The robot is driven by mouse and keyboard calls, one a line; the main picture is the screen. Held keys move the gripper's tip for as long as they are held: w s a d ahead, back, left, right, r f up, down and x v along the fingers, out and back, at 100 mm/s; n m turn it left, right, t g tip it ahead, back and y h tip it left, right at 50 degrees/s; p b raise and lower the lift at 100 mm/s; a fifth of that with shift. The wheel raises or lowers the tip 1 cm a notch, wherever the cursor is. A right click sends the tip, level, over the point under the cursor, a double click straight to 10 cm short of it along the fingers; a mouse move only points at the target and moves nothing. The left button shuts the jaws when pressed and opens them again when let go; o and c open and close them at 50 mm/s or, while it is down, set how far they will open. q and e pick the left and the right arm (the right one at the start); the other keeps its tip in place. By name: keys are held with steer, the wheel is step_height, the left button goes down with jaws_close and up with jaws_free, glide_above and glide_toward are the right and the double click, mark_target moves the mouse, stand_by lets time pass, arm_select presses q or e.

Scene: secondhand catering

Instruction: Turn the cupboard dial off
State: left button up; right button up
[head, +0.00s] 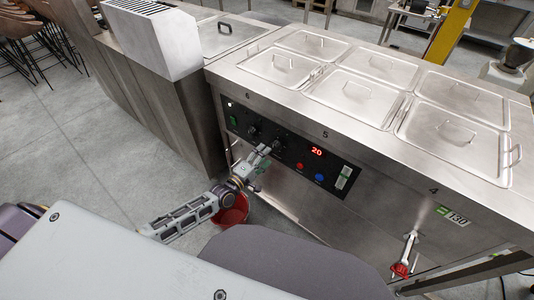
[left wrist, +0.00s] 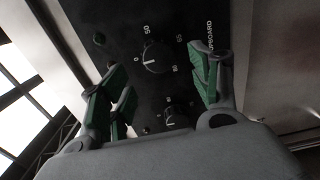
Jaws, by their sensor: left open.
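The control panel (head: 300,155) is a black strip on the front of a steel counter. Two black dials sit on its left half. In the left wrist view a dial (left wrist: 153,57) with a white number scale lies beside lettering ending in "UPBOARD" (left wrist: 209,38). A second dial (left wrist: 170,117) sits lower, partly hidden by my gripper's body. My left gripper (head: 265,156) is open and empty in front of the panel, near the dials. In the left wrist view its green-padded fingers (left wrist: 162,72) stand on either side of the dials; contact cannot be told. My right gripper is out of view.
The panel also has a red "20" display (head: 316,152), a red button (head: 300,166) and a blue button (head: 320,177). Steel lids (head: 358,97) cover the countertop. A red bucket (head: 235,209) stands below my left arm. A red-handled tap (head: 401,269) juts out at right.

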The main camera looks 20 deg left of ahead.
arm_select(q)
steer(key=v, duration=0.6)
stand_by(0.3)
steer(key=shift+s, duration=0.2)
stand_by(0.4)
